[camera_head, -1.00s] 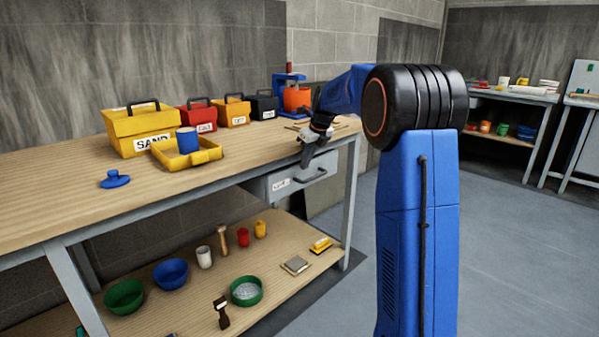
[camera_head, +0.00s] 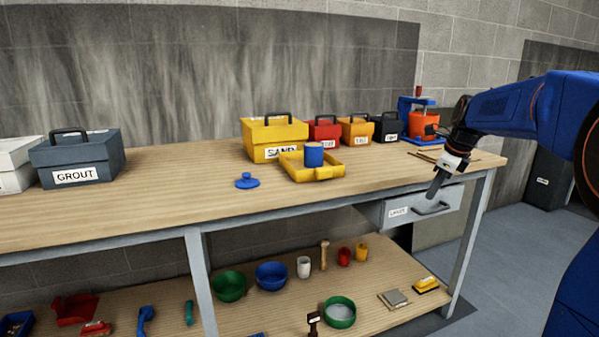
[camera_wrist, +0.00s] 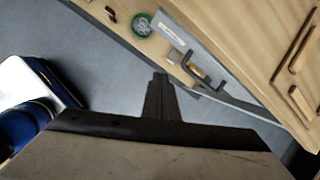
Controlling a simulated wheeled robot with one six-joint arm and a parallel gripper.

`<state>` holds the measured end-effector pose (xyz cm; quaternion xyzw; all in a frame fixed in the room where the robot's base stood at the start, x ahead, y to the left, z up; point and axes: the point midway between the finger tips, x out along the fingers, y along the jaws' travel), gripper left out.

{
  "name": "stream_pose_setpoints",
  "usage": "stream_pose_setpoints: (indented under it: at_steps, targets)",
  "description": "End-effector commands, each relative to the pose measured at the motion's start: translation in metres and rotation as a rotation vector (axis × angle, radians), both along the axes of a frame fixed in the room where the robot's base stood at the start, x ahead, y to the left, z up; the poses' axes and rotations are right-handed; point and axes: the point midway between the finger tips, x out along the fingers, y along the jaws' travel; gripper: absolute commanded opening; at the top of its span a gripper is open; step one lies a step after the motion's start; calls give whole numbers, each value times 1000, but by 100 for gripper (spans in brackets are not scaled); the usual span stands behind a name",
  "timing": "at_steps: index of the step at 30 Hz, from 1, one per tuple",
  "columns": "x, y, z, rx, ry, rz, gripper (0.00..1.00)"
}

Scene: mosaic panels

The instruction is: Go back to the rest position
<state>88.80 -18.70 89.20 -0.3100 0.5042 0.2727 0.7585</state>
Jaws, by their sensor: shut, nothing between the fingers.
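My gripper (camera_head: 433,190) is shut and empty. In the head view it hangs at the right end of the workbench, pointing down in front of the drawer (camera_head: 398,211), and its lower part overlaps the drawer in the picture. In the wrist view my gripper (camera_wrist: 160,82) points toward the grey floor, with the drawer and its dark handle (camera_wrist: 190,66) to its upper right. The fingers look apart from the handle there. My blue arm reaches in from the right of the head view.
The workbench top (camera_head: 120,212) carries a grout box (camera_head: 75,160), a yellow sand box (camera_head: 273,138), a yellow tray (camera_head: 325,171) with a blue cup, and a blue lid (camera_head: 246,181). Bowls and tools lie on the lower shelf (camera_head: 255,315).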

Motion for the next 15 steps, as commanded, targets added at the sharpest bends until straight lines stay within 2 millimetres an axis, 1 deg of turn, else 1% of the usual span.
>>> stream_pose_setpoints:
  at_steps: [1,7,11,15]
  targets:
    - [-18,10,3,-31,-11,74,0]
    - [-82,42,3,-172,-45,398,0]
    - [-124,59,-2,-263,-65,611,0]
    - [-170,75,-11,-362,-85,838,0]
